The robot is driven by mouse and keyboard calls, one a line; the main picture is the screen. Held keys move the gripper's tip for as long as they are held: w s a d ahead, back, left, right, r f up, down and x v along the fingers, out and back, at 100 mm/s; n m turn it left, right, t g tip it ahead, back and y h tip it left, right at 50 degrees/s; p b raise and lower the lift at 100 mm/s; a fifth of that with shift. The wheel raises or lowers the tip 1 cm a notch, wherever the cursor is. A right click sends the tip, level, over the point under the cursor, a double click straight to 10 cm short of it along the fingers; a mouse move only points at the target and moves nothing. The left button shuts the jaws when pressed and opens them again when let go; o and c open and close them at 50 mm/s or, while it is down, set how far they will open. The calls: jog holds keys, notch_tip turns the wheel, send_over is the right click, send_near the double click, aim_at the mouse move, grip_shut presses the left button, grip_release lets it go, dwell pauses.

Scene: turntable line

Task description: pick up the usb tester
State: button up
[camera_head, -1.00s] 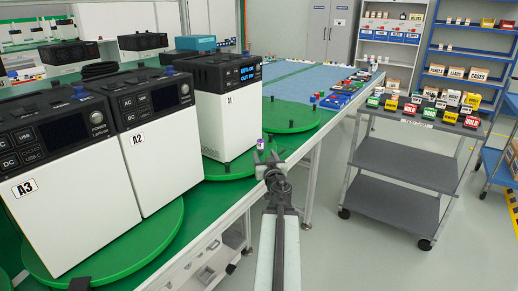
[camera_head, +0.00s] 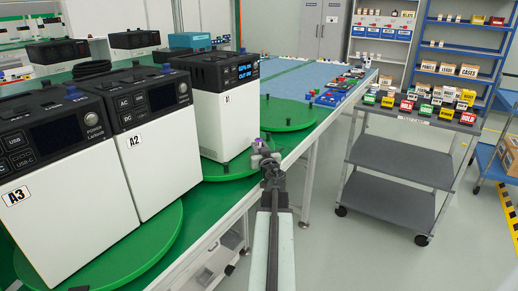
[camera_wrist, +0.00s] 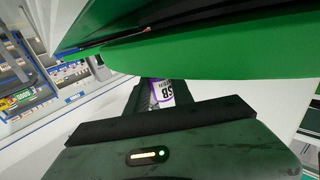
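The usb tester is a small white and purple piece with part of a printed label, seen in the camera_wrist view (camera_wrist: 161,94) between my two dark fingers. My gripper (camera_wrist: 163,98) looks shut on it, with a finger against each side. In the camera_head view the tester (camera_head: 257,146) is a tiny purple and grey spot at the tip of my gripper (camera_head: 264,158). It is by the front edge of the green turntable (camera_head: 225,170) under box A1. Whether it touches the turntable is too small to tell.
White power boxes A1 (camera_head: 220,125), A2 (camera_head: 155,160) and A3 (camera_head: 60,200) stand on green turntables to the left. A grey cart (camera_head: 400,165) with several small labelled boxes stands right. The floor between bench and cart is clear. In the camera_wrist view a green turntable edge (camera_wrist: 220,58) is close.

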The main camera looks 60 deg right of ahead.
grip_shut()
notch_tip(320, 180, up, 10)
jog(key=p, duration=1)
jog(key=shift+s+d, duration=0.1)
jog(key=shift+s, duration=0.05)
